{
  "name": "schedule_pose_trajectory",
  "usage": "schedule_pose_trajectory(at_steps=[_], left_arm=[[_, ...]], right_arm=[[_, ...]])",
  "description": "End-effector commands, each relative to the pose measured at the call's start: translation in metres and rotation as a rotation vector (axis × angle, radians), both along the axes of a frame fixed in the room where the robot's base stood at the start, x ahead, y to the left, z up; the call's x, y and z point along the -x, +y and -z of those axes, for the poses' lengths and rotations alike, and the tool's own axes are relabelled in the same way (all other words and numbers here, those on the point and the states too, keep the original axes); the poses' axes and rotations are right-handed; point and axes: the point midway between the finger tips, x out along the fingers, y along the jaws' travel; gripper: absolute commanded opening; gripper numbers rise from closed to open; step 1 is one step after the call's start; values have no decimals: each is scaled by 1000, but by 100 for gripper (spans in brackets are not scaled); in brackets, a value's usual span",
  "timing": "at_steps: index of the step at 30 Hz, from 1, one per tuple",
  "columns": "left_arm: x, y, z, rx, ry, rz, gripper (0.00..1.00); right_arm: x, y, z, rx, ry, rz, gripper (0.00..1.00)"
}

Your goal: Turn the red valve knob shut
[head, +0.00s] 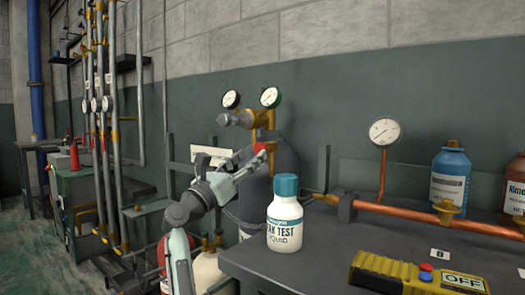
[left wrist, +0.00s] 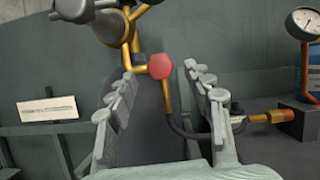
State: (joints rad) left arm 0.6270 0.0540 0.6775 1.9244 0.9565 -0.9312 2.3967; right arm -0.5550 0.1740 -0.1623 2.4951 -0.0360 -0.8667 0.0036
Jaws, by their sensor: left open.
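The red valve knob (head: 260,147) sits on the brass regulator (head: 247,118) in front of a dark grey cylinder (head: 283,160). In the left wrist view the knob (left wrist: 161,66) is a red, faceted disc on a brass stem. My left gripper (head: 250,160) reaches up from the lower left and is just beside the knob. In the left wrist view the gripper (left wrist: 158,85) is open, with one finger on each side of the knob and visible gaps between. The knob appears a little beyond the fingertips. My right gripper is not in view.
Two gauges (head: 270,97) top the regulator. A white bottle with a teal cap (head: 285,225) stands at the bench's (head: 340,240) left edge. A copper pipe (head: 410,213) with a gauge (head: 384,131) runs along the bench. A yellow device (head: 415,275) lies in front.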

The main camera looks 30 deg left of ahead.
Motion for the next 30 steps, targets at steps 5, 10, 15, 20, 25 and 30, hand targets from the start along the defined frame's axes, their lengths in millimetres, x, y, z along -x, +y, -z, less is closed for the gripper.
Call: schedule_pose_trajectory(at_steps=[5, 10, 15, 20, 25, 30], left_arm=[[-28, -2, -12, -3, 1, 1, 51], [-43, -2, -17, -3, 3, 0, 51], [-47, -3, -19, -4, 2, 0, 51], [-47, -3, -19, -4, 3, 0, 51], [-47, -3, -19, -4, 3, 0, 30], [-47, -3, -18, -4, 3, 0, 9]], right_arm=[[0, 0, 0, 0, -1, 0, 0], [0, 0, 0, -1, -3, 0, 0], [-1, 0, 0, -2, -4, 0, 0], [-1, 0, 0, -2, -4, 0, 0], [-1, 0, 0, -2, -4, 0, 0], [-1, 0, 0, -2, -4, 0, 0]])
